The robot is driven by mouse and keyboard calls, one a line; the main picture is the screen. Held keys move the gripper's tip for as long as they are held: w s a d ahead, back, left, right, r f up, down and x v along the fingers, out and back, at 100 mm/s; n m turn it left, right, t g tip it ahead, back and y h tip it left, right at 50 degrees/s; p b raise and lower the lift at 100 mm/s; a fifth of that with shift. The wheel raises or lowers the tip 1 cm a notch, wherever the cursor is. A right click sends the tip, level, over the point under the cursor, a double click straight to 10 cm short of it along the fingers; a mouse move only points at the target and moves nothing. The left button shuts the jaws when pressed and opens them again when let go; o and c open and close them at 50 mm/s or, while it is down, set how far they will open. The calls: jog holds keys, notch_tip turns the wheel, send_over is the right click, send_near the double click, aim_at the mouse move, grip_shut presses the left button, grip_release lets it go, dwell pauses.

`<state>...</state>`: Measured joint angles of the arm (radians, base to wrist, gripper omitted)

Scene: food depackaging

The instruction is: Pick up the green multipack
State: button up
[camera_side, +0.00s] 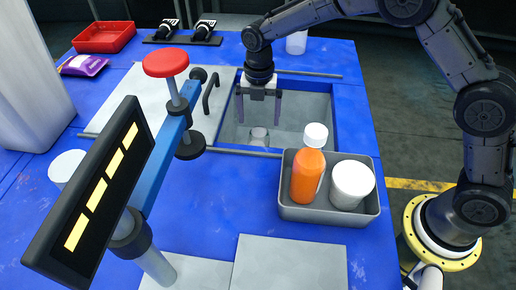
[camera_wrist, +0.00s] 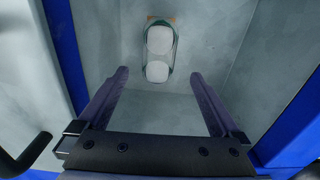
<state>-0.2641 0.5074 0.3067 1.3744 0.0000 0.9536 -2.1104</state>
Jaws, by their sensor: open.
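The green multipack (camera_wrist: 174,50) lies on the floor of a recessed grey bin. In the wrist view it shows as two white round-cornered tops in a row inside a thin green edge, with a bit of orange-brown at its far end. In the side view a small pale item (camera_side: 259,136) in the bin, below the fingers, seems to be it. My gripper (camera_side: 259,121) points down into the bin above it. In the wrist view my gripper (camera_wrist: 159,74) has its two fingers wide apart with nothing between them, and the pack appears beyond the fingertips.
The bin (camera_side: 310,108) is set into a blue table, with walls around the pack. A grey tray (camera_side: 330,215) with an orange bottle (camera_side: 306,175) and a white tub (camera_side: 351,183) stands at its near right. A handled grey lid (camera_side: 135,105) and a red-knobbed post (camera_side: 166,63) are left.

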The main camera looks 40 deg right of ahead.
aim_at(258, 138)
notch_tip(258, 138, down, 11)
jog(key=shift+w+f, duration=0.1)
dwell(0.5)
jog(key=shift+c, duration=0.3)
grip_shut()
